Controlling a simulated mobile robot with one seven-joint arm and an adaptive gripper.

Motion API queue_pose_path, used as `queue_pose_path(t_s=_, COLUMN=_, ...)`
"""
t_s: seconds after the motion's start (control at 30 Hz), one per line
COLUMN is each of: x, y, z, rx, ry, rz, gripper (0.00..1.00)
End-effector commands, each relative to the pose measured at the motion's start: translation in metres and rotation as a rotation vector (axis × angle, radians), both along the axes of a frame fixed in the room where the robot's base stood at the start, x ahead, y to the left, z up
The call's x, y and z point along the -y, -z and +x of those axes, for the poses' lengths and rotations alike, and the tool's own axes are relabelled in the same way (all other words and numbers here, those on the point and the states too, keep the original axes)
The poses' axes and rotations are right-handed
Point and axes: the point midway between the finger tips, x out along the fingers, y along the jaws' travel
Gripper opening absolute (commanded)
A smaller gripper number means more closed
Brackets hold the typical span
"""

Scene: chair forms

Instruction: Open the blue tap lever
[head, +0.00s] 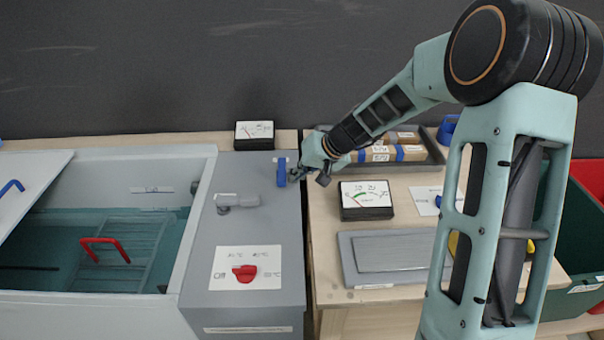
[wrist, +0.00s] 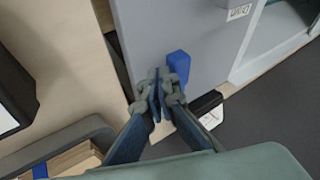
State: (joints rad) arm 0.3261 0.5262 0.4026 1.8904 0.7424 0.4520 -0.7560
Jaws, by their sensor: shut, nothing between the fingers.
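The blue tap lever (head: 281,172) stands on the back right part of the grey panel (head: 262,218), below a small white label. It also shows in the wrist view as a blue block (wrist: 179,64) just right of my fingertips. My gripper (head: 298,175) is shut and empty, at the lever's right side in the head view. In the wrist view my gripper (wrist: 159,84) has its fingers together beside the lever; I cannot tell whether they touch it.
A grey handle (head: 238,200) and a red knob (head: 244,273) sit on the same panel. Left is an open water bath (head: 150,225) with a red-handled rack. A dial meter (head: 366,200) and a grey plate (head: 395,255) are on the wooden bench right. Another meter (head: 254,134) stands behind the lever.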

Motion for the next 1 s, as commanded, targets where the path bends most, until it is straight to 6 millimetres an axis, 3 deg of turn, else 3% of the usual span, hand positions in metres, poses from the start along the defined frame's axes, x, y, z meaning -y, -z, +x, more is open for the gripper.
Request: queue_pose_path(t_s=1.0, x=-0.014, y=0.001, z=-0.006, rx=0.001, ry=0.143, rz=-0.001, gripper=0.0)
